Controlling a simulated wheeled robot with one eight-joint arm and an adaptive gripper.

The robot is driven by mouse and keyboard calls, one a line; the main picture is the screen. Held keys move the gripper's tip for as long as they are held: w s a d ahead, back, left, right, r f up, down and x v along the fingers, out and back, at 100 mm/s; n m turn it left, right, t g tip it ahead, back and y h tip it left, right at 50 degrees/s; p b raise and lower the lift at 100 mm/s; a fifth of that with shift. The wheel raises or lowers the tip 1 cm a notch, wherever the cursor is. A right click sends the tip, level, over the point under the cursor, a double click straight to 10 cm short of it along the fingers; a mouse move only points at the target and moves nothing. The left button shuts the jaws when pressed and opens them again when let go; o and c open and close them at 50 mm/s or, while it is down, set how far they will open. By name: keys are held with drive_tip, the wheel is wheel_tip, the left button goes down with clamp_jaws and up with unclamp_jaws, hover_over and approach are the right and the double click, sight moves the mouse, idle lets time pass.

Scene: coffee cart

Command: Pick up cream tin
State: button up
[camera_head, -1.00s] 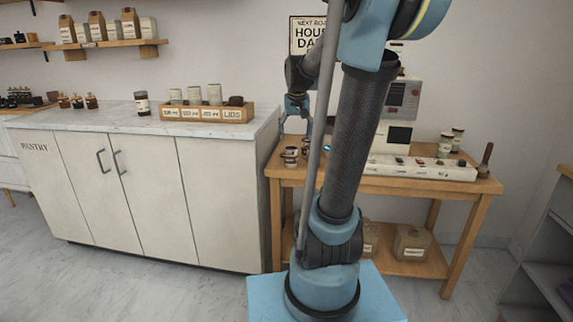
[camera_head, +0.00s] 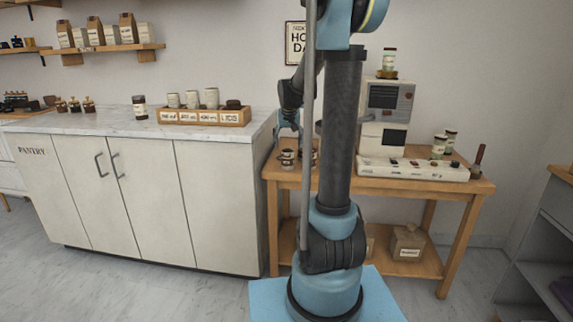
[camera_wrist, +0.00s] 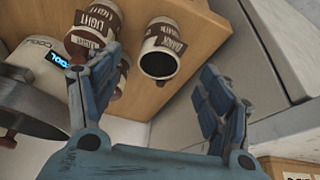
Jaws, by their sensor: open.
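I cannot make out a cream label on any tin in view. My gripper (camera_head: 288,130) is open above the left end of the wooden table; it also shows in the wrist view (camera_wrist: 163,58). In the wrist view a DARK-labelled tin (camera_wrist: 170,36) with a dark round end faces me between the fingers, apart from the right finger. In the head view small tins (camera_head: 288,158) stand under the gripper. Nothing is held.
The wooden table (camera_head: 400,182) bears a coffee machine (camera_head: 383,118) with a tin (camera_head: 389,60) on top and jars (camera_head: 439,147) right. A white cabinet (camera_head: 225,205) with cup rack (camera_head: 204,117) stands close left.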

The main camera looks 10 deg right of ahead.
sight(288, 156)
drive_tip(key=shift+x, duration=2.25)
drive_tip(key=x, duration=0.3)
drive_tip(key=shift+w+a, duration=0.1)
drive_tip(key=shift+w, duration=0.25)
drive_tip(key=shift+x, duration=0.9)
drive_tip(key=c, duration=1.4)
drive_tip(key=shift+o, duration=0.2)
